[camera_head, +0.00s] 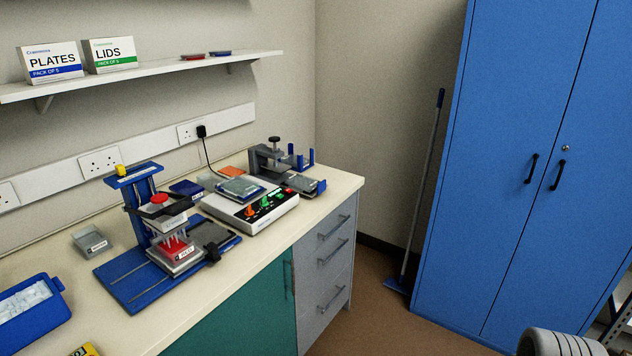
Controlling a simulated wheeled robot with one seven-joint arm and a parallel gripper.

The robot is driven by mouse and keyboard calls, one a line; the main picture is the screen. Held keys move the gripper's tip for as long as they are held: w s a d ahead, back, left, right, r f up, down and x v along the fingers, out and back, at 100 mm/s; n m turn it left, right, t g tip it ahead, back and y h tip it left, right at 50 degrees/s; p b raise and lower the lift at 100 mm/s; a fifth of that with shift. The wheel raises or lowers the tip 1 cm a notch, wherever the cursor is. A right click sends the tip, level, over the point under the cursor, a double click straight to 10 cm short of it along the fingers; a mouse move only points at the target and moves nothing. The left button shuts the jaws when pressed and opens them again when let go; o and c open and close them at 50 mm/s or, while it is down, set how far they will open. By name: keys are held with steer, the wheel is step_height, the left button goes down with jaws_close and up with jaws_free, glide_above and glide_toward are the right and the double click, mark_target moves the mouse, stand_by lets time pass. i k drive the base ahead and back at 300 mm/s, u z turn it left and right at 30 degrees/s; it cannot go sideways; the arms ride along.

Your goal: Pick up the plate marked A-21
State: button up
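I cannot read the mark A-21 on any plate from here. A red plate (178,249) with a small white label sits under the head of the blue pipetting stand (118,282); its label is too small to read. A clear-topped plate (240,188) lies on the white device with coloured knobs (252,218). A dark blue flat item (186,188) lies behind the stand, and an orange flat item (232,172) lies farther back.
A blue tub (35,325) of pale pieces stands at the front left, near a small grey labelled box (90,241). A grey clamp-like device (270,160) stands at the bench's far end. A shelf (150,75) holds PLATES and LIDS boxes. A broom (420,190) leans by the blue cabinet (530,150).

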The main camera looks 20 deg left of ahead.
mark_target(302, 182)
steer(key=z, duration=0.05)
steer(key=i, duration=1.4)
steer(key=u, duration=0.5)
steer(key=i, duration=0.8)
steer(key=u, duration=1.55)
steer(key=i, duration=0.65)
steer(key=u, duration=0.65)
